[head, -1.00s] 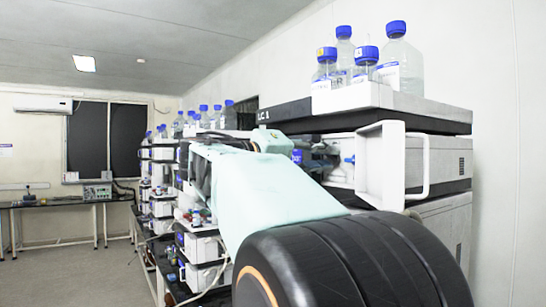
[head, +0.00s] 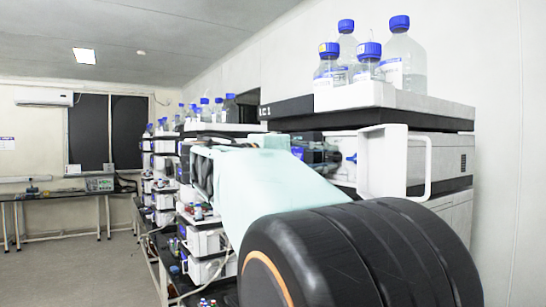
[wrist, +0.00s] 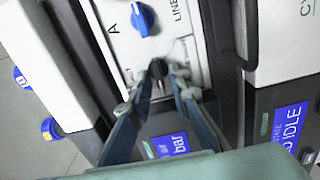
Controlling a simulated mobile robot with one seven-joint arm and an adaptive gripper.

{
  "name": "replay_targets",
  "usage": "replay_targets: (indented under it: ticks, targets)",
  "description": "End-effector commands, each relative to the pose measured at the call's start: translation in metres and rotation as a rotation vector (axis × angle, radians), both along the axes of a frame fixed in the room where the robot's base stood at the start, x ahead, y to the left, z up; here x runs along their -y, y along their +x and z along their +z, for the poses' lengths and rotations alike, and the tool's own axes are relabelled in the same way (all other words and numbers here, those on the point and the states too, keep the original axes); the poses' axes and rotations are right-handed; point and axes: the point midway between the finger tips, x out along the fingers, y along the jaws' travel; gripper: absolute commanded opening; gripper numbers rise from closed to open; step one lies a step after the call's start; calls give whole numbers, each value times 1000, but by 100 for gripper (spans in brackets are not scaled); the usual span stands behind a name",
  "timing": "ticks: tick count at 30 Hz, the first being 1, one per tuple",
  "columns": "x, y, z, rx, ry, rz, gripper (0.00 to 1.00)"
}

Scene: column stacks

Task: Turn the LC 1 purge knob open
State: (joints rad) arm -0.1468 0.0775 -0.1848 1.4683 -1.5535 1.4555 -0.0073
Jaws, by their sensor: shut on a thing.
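In the wrist view a white panel (wrist: 112,45) carries a blue knob (wrist: 143,18) near the letter A and the partly visible word LINE. Below it, a small dark knob (wrist: 157,70) sits between my fingertips; I cannot read a purge label on it. My gripper (wrist: 168,82) is shut on this dark knob, and its fingers hide part of it. In the head view the LC 1 stack (head: 290,107) is at the right, its label partly legible. A blue knob (head: 351,158) shows on its front. My arm hides much of the stack's front.
Clear bottles with blue caps (head: 400,55) stand in a white tray (head: 430,101) on the stack. A white handle-like frame (head: 382,162) juts out near my arm. More stacks (head: 165,165) line the left. The floor (head: 80,270) there is clear.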

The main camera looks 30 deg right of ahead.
Motion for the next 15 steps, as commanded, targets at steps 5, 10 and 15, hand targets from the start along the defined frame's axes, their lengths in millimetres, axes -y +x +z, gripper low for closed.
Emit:
replay_targets:
  ticks: [5, 10, 15]
  targets:
    - [0, 0, 0, -1, 0, 1, 0]
    - [0, 0, 0, 0, 0, 1, 20]
    - [0, 0, 0, 0, 0, 1, 24]
